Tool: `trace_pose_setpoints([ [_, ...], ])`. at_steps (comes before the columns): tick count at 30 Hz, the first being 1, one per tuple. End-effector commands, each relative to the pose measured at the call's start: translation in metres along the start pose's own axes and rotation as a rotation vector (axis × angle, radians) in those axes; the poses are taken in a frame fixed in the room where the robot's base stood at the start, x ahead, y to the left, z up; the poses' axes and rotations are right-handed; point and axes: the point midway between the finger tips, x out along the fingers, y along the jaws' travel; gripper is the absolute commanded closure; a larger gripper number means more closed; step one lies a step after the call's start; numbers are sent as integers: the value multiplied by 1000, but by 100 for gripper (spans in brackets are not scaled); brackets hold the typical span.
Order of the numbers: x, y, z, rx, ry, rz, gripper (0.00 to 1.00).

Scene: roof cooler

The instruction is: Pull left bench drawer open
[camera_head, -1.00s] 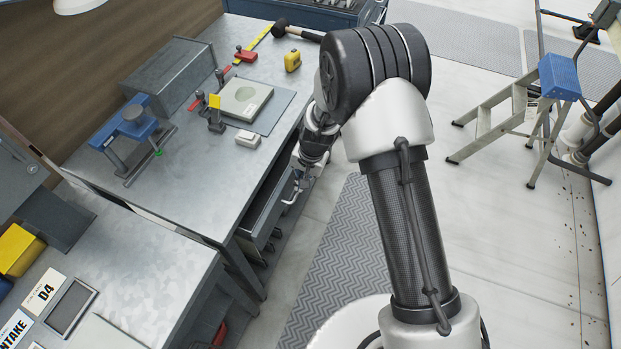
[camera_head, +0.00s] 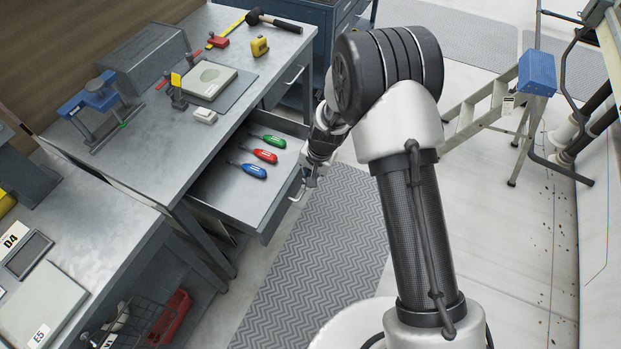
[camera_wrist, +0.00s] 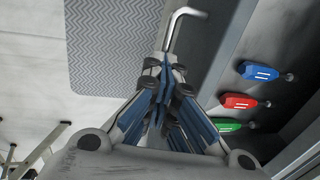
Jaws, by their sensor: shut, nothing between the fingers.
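The left bench drawer (camera_head: 222,196) stands well open under the workbench, with its grey floor showing. The drawer's pale bar handle (camera_head: 297,194) is partly hidden by my gripper (camera_head: 309,176) in the head view. In the wrist view, the bent handle (camera_wrist: 184,14) reaches down to my gripper's fingertips (camera_wrist: 164,68). My gripper is shut with nothing held, at the handle outside the drawer front. Whether the fingers touch the handle is not clear.
A patterned mat (camera_head: 315,255) covers floor by the bench. A step ladder (camera_head: 500,105) stands right of my arm.

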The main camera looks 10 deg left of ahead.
Motion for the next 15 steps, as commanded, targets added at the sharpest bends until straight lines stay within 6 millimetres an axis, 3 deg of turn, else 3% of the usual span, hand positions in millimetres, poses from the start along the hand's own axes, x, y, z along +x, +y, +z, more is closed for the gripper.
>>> trace_pose_setpoints([
  [13, 5, 5, 6, 0, -15, 10, 100],
  [15, 5, 5, 6, 0, -15, 10, 96],
])
